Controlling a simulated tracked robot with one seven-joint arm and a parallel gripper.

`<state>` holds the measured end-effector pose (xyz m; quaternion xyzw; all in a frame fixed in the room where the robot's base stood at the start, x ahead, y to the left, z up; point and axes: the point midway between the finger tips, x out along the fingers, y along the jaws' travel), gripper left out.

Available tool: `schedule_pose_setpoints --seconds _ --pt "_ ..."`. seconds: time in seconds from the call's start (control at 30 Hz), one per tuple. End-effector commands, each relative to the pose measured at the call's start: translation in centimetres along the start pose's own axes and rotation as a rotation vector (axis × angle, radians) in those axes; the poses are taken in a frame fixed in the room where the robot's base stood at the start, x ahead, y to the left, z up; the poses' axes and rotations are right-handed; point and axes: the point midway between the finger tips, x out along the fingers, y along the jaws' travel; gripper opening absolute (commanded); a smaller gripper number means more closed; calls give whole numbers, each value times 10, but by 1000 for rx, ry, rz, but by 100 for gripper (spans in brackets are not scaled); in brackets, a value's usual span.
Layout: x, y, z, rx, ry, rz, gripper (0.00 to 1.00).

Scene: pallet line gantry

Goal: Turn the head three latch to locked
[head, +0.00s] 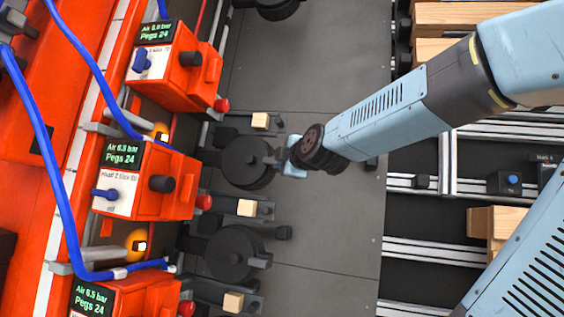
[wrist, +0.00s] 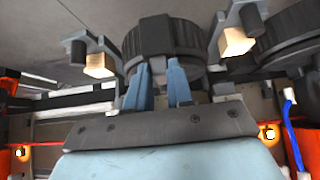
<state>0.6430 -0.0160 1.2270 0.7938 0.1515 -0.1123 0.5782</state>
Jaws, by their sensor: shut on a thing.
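My gripper (head: 281,157) is at the right edge of a round black disc unit (head: 240,172) in the middle of the line. In the wrist view, its two blue fingers (wrist: 162,68) are shut on a dark part beside the ribbed black drum (wrist: 160,38). The fingers hide most of that part, so I cannot tell its full shape or its turn. The nearest orange head (head: 150,180) has a label that seems to read Head 2, with a blue lever (head: 104,194). The upper orange head (head: 178,66) also has a blue lever (head: 142,63); its label number is unclear.
Another black disc unit (head: 233,257) stands below. Wooden blocks (head: 247,208) sit on small holders between the units. Blue hoses (head: 62,185) run along the orange heads. The grey plate (head: 330,210) is mostly clear. Rails (head: 430,254) lie on the right.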

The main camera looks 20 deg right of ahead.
Motion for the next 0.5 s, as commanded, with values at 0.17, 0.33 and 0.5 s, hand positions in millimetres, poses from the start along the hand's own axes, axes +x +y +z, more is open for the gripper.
schedule_pose_setpoints --seconds 0.17,0.33,0.5 --pt "0 -6 2 5 -3 -11 0" --pt "0 -6 2 5 -3 -12 0" --pt "0 -6 1 5 -2 -11 34"
